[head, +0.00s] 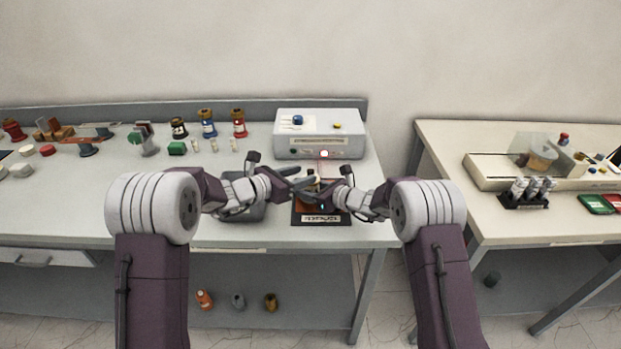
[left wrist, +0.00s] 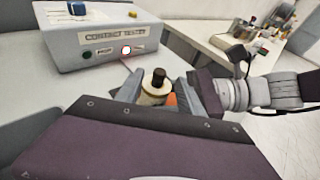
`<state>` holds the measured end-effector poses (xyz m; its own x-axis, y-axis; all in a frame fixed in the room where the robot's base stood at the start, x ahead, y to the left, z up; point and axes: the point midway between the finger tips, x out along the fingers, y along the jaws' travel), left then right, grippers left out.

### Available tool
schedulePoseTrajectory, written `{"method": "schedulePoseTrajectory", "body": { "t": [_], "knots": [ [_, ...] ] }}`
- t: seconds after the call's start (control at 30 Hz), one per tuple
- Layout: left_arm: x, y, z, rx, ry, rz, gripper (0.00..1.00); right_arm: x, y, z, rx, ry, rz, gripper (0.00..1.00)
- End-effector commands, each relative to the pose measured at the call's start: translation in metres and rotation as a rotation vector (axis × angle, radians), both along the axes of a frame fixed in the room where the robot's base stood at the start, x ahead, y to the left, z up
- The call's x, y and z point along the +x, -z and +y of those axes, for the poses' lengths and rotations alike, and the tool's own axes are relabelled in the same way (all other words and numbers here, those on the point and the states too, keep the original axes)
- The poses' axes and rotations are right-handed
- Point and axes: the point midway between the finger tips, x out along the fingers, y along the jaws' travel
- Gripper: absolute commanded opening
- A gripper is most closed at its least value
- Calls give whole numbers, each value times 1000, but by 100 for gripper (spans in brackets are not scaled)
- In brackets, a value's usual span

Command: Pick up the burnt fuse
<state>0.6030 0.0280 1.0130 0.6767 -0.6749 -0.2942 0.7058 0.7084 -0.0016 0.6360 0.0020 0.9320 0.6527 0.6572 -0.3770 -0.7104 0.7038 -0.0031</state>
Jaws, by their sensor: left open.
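A cream cylindrical part with a dark cap (left wrist: 157,84), which may be the burnt fuse, stands upright in the left wrist view. I cannot make out burn marks. My left gripper (left wrist: 158,96) is open, with one finger on each side of this part; contact is not clear. In the head view, my left gripper (head: 301,187) is over the dark labelled base (head: 321,218), which bears an orange-brown piece. My right gripper (head: 334,191) is close to it on the right, and its jaws are too small and overlapped to read.
A grey contact tester (head: 318,146) with a lit red-rimmed lamp stands just behind. Small fuse-like cylinders (head: 214,146) and coloured spools (head: 207,123) stand at the left back. A second table (head: 450,140) is at the right, across a gap.

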Motion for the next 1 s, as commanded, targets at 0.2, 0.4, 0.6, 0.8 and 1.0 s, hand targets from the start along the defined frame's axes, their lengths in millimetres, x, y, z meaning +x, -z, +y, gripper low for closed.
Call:
{"method": "schedulePoseTrajectory", "body": {
  "t": [0.2,0.4,0.6,0.8,1.0],
  "knots": [
    [14,7,-14,1,0,-1,45,-3,10,-1,-11,0,17,0],
    [29,13,-29,1,4,-3,45,-3,10,-1,-11,0,17,0],
    [49,21,-48,2,3,-2,45,-3,10,-1,-11,0,17,0],
    [50,21,-49,2,2,-2,45,-3,10,-1,-11,0,17,0],
    [50,21,-49,2,2,-2,0,-3,10,-1,-11,0,17,0]
  ]
}}
